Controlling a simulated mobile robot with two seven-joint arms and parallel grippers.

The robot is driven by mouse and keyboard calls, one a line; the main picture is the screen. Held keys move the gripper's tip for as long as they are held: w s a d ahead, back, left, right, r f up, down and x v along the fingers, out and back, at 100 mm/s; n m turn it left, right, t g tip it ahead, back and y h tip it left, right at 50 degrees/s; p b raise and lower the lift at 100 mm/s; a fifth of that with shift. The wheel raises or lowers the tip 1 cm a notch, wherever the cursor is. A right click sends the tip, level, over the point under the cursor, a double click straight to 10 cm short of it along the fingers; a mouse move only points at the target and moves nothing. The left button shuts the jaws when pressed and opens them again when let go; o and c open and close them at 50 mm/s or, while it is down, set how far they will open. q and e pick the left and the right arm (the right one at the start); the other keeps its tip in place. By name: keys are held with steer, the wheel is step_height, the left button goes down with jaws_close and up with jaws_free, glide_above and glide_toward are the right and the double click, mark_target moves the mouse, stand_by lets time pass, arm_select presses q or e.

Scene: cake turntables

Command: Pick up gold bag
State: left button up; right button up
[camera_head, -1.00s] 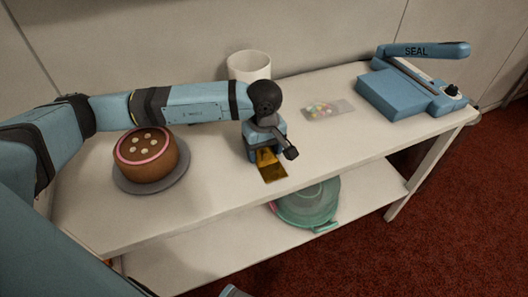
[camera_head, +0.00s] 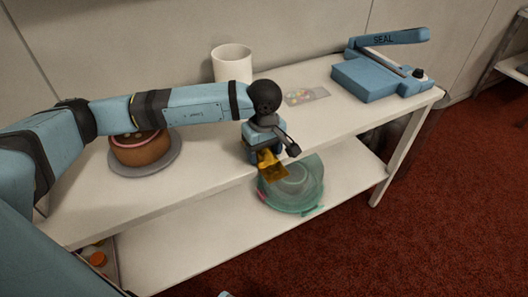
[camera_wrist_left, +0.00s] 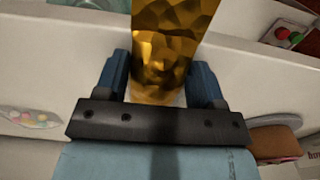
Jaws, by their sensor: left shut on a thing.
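My left gripper (camera_head: 266,155) is shut on the gold bag (camera_head: 273,172), at the front edge of the white table. In the left wrist view the shiny, crinkled gold bag (camera_wrist_left: 170,45) stands up between the two blue fingers of the left gripper (camera_wrist_left: 162,82). In the head view the bag hangs out below the fingers and overlaps the table's front edge. The gripper and wrist hide part of it. My right gripper does not show clearly in either view.
A cake (camera_head: 140,150) on a grey turntable (camera_head: 170,160) stands left, partly behind my arm. A white canister (camera_head: 232,62), a clear candy bag (camera_head: 307,97) and a blue sealer (camera_head: 370,80) stand behind. A green container (camera_head: 300,195) sits on the lower shelf (camera_head: 210,240).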

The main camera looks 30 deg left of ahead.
mark_target(265, 151)
arm_select(q)
steer(key=shift+d, duration=0.1)
steer(key=o, duration=1)
step_height(265, 151, up, 14)
steer(key=p, duration=0.2)
steer(key=shift+f, duration=0.15)
